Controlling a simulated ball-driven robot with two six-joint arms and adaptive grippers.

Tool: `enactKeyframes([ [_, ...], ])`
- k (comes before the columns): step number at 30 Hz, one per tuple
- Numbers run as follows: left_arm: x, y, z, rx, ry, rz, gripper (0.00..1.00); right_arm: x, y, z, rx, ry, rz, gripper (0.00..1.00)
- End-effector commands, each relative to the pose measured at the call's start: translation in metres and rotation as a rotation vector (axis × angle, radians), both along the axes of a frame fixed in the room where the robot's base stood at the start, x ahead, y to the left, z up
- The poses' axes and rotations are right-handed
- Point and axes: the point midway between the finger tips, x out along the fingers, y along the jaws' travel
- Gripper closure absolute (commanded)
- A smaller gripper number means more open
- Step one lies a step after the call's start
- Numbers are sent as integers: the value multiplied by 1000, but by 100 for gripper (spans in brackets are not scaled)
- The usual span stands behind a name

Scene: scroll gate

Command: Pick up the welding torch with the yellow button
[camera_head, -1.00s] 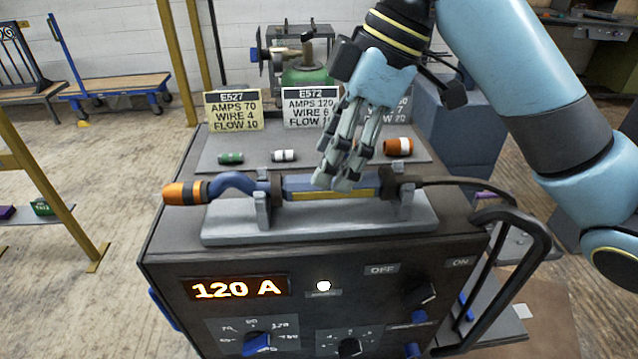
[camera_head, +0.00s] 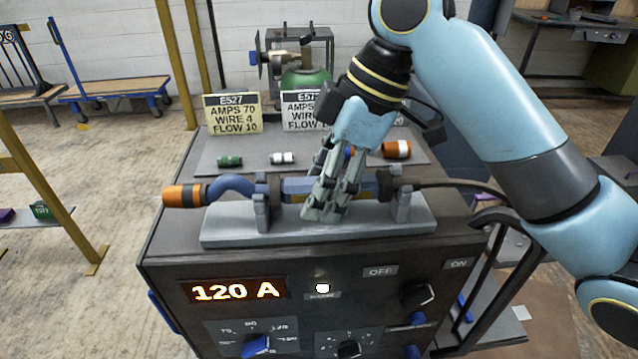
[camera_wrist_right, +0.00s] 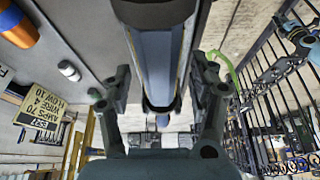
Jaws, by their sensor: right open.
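The welding torch (camera_head: 228,184) lies level in a grey cradle (camera_head: 225,237) on top of the welding machine. It has a blue handle, a bent neck and an orange nozzle (camera_head: 180,196) at the left. A strip of the yellow button (camera_head: 297,198) shows on its near side; my fingers hide the rest. My right gripper (camera_head: 322,213) reaches down over the middle of the handle. In the right wrist view its open fingers (camera_wrist_right: 160,88) stand on both sides of the blue handle (camera_wrist_right: 156,60), with gaps visible. My left gripper is out of view.
The machine front has a lit 120 A display (camera_head: 237,291), dials and a side handle. Behind the torch lie a green fitting (camera_head: 230,161), a white one (camera_head: 283,158) and an orange one (camera_head: 397,149), with yellow and white cards (camera_head: 232,114). A cable leaves the torch's right end.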

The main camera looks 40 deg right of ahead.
Motion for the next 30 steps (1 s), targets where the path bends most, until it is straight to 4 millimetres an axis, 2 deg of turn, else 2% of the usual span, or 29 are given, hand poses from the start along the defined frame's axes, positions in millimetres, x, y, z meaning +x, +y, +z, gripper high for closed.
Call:
enactKeyframes([
  [8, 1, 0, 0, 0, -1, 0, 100, 0, 0, -1, 0, 0, -1, 40],
  [11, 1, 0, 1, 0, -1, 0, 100, 0, 0, -1, 0, 0, -1, 51],
  [22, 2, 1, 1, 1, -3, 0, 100, 0, 0, -1, 0, 0, -1, 99],
  [30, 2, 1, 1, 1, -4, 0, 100, 0, 0, 0, 0, -2, -1, 100],
])
